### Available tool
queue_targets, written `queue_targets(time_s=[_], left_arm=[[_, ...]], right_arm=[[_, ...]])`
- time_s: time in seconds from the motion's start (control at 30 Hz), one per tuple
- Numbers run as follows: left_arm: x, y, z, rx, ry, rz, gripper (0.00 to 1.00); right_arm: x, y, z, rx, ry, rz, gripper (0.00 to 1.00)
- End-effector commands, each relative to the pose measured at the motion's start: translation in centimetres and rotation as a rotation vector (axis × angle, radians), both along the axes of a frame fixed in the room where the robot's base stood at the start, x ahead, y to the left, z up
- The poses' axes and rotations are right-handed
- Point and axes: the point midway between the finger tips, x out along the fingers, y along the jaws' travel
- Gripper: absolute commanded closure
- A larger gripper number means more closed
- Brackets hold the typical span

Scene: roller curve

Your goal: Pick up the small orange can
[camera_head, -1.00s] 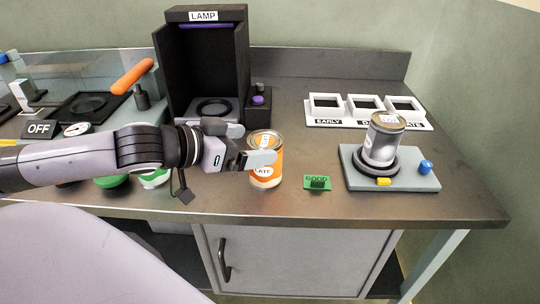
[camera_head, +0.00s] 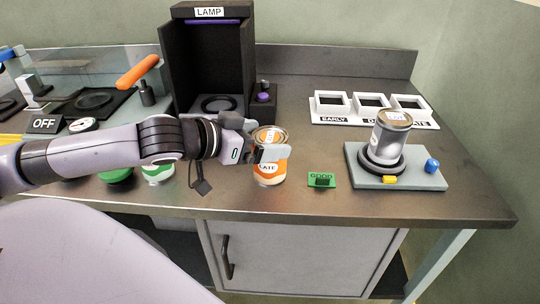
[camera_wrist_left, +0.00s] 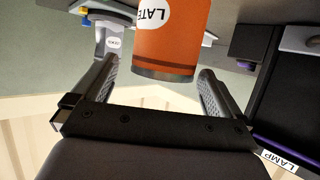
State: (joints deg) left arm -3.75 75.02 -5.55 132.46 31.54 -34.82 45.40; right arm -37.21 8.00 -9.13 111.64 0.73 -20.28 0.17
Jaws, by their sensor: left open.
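The far finger is partly hidden. In the left wrist view the orange can (camera_wrist_left: 166,45) shows between and just beyond the two open fingers of my left gripper (camera_wrist_left: 158,75), with a gap on each side. My right gripper is not in view.
The black LAMP booth (camera_head: 208,60) stands behind the gripper. A green GOOD tag (camera_head: 321,180) lies right of the can. A grey can (camera_head: 387,142) stands on a plate (camera_head: 428,180) farther right. White-framed slots (camera_head: 331,115) are behind.

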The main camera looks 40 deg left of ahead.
Motion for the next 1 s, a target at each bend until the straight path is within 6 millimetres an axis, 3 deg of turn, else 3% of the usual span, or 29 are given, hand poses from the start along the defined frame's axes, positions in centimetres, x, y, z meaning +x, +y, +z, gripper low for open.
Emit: queue_targets(time_s=[0.5, 0.87, 0.9, 1.0], left_arm=[[3.4, -0.7, -1.1, -0.001, -0.002, -0.001, 0.00], [3.8, -0.9, -1.4, 0.003, 0.000, -0.002, 0.00], [3.8, -0.9, -1.4, 0.003, 0.000, -0.002, 0.03], [3.8, -0.9, -1.4, 0.003, 0.000, -0.002, 0.36]], right_arm=[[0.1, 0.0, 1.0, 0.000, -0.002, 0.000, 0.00], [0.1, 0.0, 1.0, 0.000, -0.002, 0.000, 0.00], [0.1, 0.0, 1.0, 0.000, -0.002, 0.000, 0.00], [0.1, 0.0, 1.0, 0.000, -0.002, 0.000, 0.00]])
